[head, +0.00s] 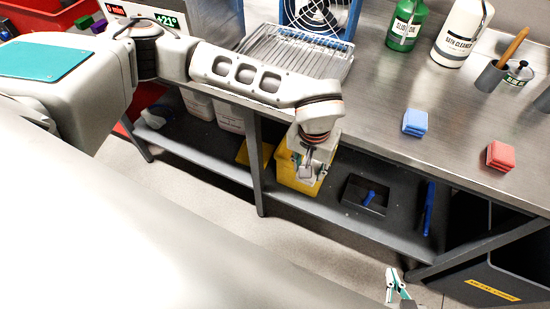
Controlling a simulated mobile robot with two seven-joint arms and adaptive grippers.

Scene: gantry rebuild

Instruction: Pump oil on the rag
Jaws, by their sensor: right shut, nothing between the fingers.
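A green bottle (407,27) with a white label that seems to read "SLIDE OIL" stands at the back of the steel bench; its top is cut off by the frame. A folded blue cloth (415,122) and a folded red cloth (500,155) lie apart on the bench, nearer the front edge. My left arm comes in from the left along the bench front. Its gripper (305,170) hangs below bench height in front of a yellow bin; its fingers are too small to read. My right gripper (397,285) is at the bottom, low in front of the bench, shut and empty.
A white cleaner bottle (462,32) stands right of the green one. A grey cup with a wooden handle (512,48) and a small lidded pot (518,74) are at the back right. A wire rack (295,50) lies at the left. The middle of the bench (370,95) is clear.

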